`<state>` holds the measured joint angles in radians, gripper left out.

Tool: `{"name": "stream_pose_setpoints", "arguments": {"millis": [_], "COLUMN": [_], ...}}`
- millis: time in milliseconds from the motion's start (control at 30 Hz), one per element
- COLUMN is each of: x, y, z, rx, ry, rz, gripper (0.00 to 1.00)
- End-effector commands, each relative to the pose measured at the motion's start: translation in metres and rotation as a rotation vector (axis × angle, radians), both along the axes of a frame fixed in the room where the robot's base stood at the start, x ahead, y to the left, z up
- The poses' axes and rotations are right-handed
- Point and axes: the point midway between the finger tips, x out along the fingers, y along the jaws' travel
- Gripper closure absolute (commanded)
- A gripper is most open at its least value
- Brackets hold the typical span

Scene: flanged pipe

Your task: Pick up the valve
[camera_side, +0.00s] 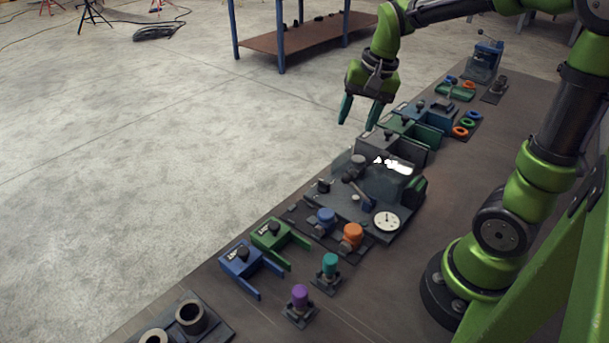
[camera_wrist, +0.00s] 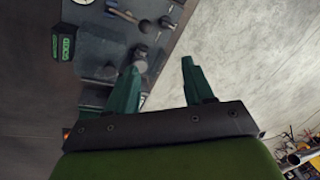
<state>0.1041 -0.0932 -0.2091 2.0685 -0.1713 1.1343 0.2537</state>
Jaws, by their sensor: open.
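My gripper (camera_side: 359,112) is open and empty in the side view, hanging above the far long edge of the bench. Its green fingers also show in the wrist view (camera_wrist: 160,69), apart with nothing between them. Nothing in view is clearly marked as the valve, and I cannot tell which part it is. A dark panel (camera_side: 338,207) carries a dark lever-like part (camera_side: 352,172), a white dial gauge (camera_side: 387,221) and a clear cover. In the wrist view, the dark panel (camera_wrist: 108,45) with small fittings lies beyond my fingers, apart from them.
Blue (camera_side: 241,262) and green (camera_side: 273,238) brackets, a purple-capped part (camera_side: 300,297) and a teal-capped part (camera_side: 330,266) stand nearer the camera. Coloured rings (camera_side: 468,118) and a blue vise-like device (camera_side: 486,60) are at the far end. Open floor lies left of the bench.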

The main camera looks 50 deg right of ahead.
Motion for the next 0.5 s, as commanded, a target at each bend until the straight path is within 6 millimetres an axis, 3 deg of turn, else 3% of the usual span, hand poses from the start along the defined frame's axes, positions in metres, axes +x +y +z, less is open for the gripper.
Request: {"name": "stream_pose_setpoints", "arguments": {"millis": [100,233,333,500], "x": [0.018,0.028,0.029,0.026], "y": [-0.044,-0.077,-0.082,-0.079], "z": [-0.015,-0.017,-0.005,-0.022], "rx": [0.003,-0.008,-0.002,0.01], "ry": [0.132,0.221,0.233,0.252], "rz": [-0.235,-0.469,-0.588,-0.631], "gripper": [0.48,0.48,0.48,0.48]}}
